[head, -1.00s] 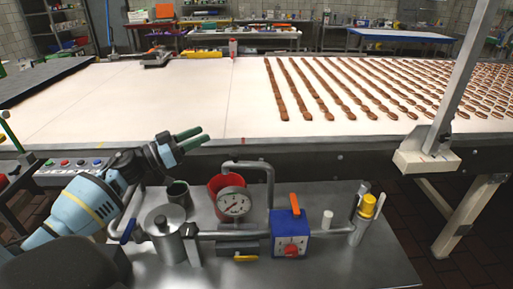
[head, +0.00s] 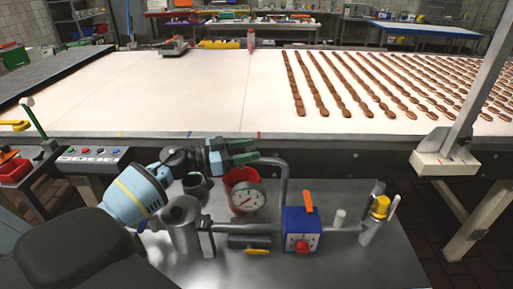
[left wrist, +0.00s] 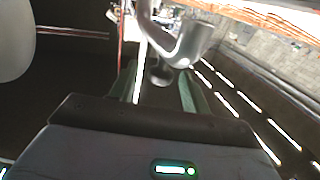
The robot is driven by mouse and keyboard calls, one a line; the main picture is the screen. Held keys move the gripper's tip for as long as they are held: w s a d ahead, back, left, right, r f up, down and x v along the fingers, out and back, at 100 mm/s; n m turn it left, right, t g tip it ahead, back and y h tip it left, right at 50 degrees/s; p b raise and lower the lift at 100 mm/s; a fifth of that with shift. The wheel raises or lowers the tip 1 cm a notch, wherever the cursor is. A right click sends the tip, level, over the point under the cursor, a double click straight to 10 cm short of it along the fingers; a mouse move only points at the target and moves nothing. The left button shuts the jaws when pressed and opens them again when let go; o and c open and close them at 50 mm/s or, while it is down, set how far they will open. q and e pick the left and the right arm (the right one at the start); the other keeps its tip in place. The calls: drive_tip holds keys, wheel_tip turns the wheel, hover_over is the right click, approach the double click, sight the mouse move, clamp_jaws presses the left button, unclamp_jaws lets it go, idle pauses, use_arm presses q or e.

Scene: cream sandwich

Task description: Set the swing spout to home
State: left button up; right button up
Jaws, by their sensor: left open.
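A grey curved pipe, apparently the spout, also shows in the left wrist view (left wrist: 190,42), just beyond the fingers. My left gripper (head: 254,152) is open, with dark green fingers pointing right at the spout's upper bend. It also shows in the left wrist view (left wrist: 158,88). I cannot tell whether the fingers touch the pipe. My right gripper is not in view.
A red bucket (head: 236,176) stands under the gripper, behind a round gauge (head: 247,197). A blue box (head: 295,222) with an orange lever and red knob sits to the right. A metal canister (head: 184,224) stands left. The white conveyor (head: 170,95) lies behind.

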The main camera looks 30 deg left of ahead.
use_arm(q)
drive_tip(key=shift+x, duration=1.55)
clamp_jaws()
